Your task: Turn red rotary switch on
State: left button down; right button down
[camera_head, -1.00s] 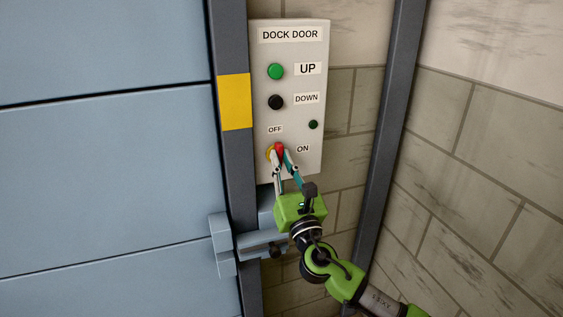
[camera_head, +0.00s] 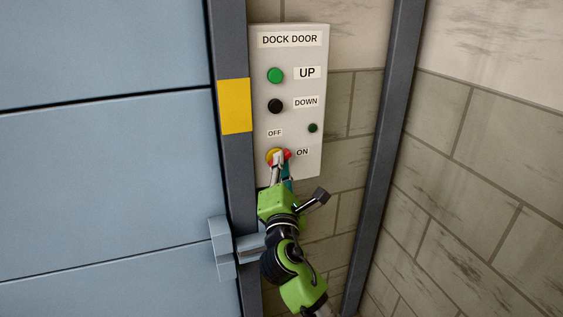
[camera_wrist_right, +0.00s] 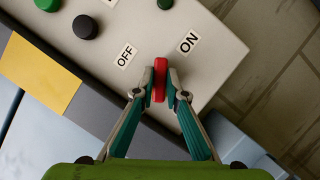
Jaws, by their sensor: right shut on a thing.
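In the right wrist view the red knob (camera_wrist_right: 160,80) is clasped between the two fingertips. There the knob is tilted away from the OFF label (camera_wrist_right: 126,56), with its far end toward the ON label (camera_wrist_right: 189,42) side. The ON label (camera_head: 302,153) is just right of the switch in the head view, and the OFF label (camera_head: 275,133) is above it. My left gripper is not in view.
A green UP button (camera_head: 275,75), a black DOWN button (camera_head: 275,106) and a small dark green lamp (camera_head: 312,128) are above the switch. A dark door post (camera_head: 228,160) with a yellow patch (camera_head: 235,106) stands left of the panel. A blue-grey bracket (camera_head: 222,248) is below left.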

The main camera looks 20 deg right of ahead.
jog(key=shift+m+g+p, duration=0.7)
jog(key=shift+m+p, duration=0.3)
jog(key=shift+m, duration=0.7)
jog(key=shift+m+g+p, duration=0.7)
jog(key=shift+m+p, duration=0.25)
jog(key=shift+m, duration=0.75)
jog(key=c, duration=2)
grip_release()
jog(key=shift+d+f, duration=0.1)
jog(key=shift+c, duration=0.2)
jog(key=v, duration=0.7)
jog(key=shift+s, duration=0.25)
